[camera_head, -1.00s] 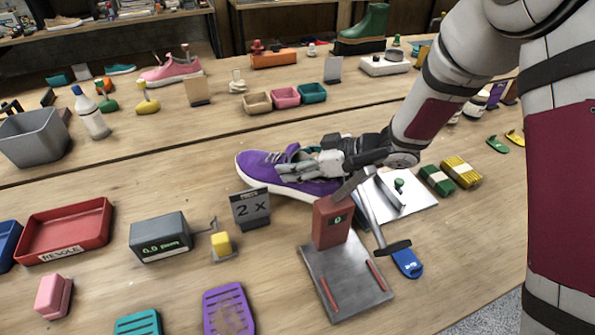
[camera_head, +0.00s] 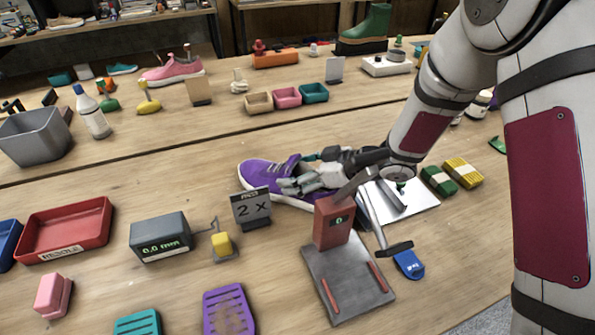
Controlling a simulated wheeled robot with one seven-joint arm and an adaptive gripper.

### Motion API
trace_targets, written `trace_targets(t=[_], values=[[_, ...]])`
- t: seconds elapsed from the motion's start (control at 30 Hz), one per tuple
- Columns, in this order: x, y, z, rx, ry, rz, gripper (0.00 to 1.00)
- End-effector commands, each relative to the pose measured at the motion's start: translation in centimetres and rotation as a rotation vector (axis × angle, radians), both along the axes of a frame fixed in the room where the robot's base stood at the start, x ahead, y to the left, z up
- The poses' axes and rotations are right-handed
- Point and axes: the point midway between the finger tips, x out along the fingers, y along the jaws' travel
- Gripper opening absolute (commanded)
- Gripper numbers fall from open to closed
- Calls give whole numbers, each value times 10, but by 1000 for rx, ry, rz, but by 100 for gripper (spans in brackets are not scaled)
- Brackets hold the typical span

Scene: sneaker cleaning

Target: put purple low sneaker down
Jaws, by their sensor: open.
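The purple low sneaker (camera_head: 262,174) with a white sole rests on the wooden table near the middle of the view, toe to the left. My gripper (camera_head: 290,184) is open and lies over the shoe's opening from the right, its fingers in front of the upper. I cannot tell whether the fingers touch the shoe.
A white board (camera_head: 413,213) lies to the right.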

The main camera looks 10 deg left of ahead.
Motion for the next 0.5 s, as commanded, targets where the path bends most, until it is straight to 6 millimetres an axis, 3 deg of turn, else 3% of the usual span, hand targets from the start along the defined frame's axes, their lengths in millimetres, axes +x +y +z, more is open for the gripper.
trace_targets(t=[0.17,0.5], values=[[-1,-9,8,1,-1,-3,78],[-10,-55,34,1,-2,-3,78]])
